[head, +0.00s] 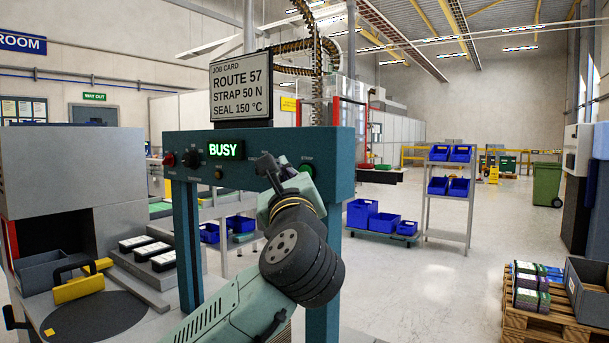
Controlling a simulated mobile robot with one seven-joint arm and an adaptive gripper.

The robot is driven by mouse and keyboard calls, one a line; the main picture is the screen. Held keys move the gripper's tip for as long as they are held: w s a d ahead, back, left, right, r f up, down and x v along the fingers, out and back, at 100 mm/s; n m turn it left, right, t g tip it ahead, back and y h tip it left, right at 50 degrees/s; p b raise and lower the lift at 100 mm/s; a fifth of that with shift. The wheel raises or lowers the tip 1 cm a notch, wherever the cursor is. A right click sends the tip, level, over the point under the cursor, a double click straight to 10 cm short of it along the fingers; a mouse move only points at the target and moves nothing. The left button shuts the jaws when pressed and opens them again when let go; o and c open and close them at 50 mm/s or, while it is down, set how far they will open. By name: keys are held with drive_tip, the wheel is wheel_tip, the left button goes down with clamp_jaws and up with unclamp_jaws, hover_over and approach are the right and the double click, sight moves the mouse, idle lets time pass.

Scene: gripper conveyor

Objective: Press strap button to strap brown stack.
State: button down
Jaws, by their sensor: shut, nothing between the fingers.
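A teal control panel (180,148) spans the upper middle of the view, with a lit green BUSY display (225,150). A green button (308,170) sits at its right end under small lettering that I take for the strap label; it is partly hidden by my arm. My gripper (267,163) is shut and empty, in front of the panel just left of the green button. I cannot tell whether it touches anything. No stack that is clearly brown shows; part of the machine is hidden behind my arm.
A job card (241,88) above the panel reads ROUTE 57, STRAP 50 N, SEAL 150 °C. A red button (168,160) and black knob (190,158) are at the panel's left. A loaded pallet (540,322) stands lower right.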

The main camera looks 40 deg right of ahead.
drive_tip(key=shift+s+a, duration=0.25)
drive_tip(key=shift+a, duration=0.4)
drive_tip(key=shift+s+a, duration=0.2)
drive_tip(key=shift+a, duration=0.4)
